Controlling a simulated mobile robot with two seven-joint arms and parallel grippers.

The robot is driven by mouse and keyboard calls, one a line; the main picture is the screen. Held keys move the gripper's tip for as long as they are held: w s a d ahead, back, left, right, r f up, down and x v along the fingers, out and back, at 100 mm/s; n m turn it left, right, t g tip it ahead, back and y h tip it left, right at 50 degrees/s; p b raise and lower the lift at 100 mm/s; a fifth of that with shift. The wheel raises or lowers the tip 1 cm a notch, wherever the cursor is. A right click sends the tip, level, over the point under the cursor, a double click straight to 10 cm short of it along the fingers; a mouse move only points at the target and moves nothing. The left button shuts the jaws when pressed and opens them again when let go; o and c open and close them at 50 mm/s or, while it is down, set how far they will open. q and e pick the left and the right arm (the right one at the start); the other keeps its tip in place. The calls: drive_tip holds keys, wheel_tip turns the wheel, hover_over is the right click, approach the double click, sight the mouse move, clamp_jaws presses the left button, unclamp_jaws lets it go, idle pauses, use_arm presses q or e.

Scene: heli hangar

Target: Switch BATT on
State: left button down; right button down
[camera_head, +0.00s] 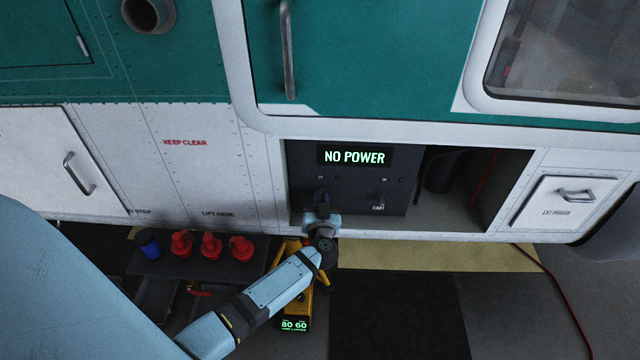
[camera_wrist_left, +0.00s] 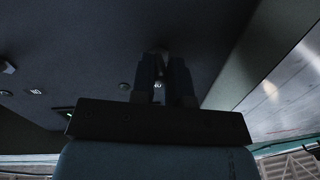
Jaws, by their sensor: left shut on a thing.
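A dark switch panel (camera_head: 351,180) sits in an open bay in the helicopter's side. The CART switch (camera_head: 381,197) stands to the right, apart from the gripper. My right gripper is not in view.
The bay's right part holds a dark cylinder (camera_head: 442,170) and a red cable. A closed EXT POWER hatch (camera_head: 556,202) is further right. Below left, a dark shelf (camera_head: 190,268) carries several red items and a blue one. A yellow device (camera_head: 292,310) reads 80 60.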

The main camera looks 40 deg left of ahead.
use_arm(q)
drive_tip(key=r+g+h+p, duration=0.1)
drive_tip(key=p, duration=0.4)
drive_tip(key=shift+d+r+g+p, duration=0.1)
drive_tip(key=shift+g+p, duration=0.2)
drive_tip(key=shift+p, duration=0.05)
drive_tip(key=shift+g+h+p, duration=0.4)
drive_tip(key=shift+g+p, duration=0.1)
drive_tip(key=shift+p, duration=0.2)
drive_tip(key=shift+r+g+h, duration=0.15)
drive_tip(key=shift+g+h, duration=0.55)
drive_tip(key=shift+g, duration=0.2)
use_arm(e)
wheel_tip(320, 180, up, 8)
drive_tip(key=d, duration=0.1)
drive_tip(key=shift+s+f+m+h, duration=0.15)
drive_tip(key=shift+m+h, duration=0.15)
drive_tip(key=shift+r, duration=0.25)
use_arm(q)
drive_tip(key=c, duration=1.1)
unclamp_jaws()
drive_tip(key=shift+w, duration=0.1)
drive_tip(key=shift+r, duration=0.1)
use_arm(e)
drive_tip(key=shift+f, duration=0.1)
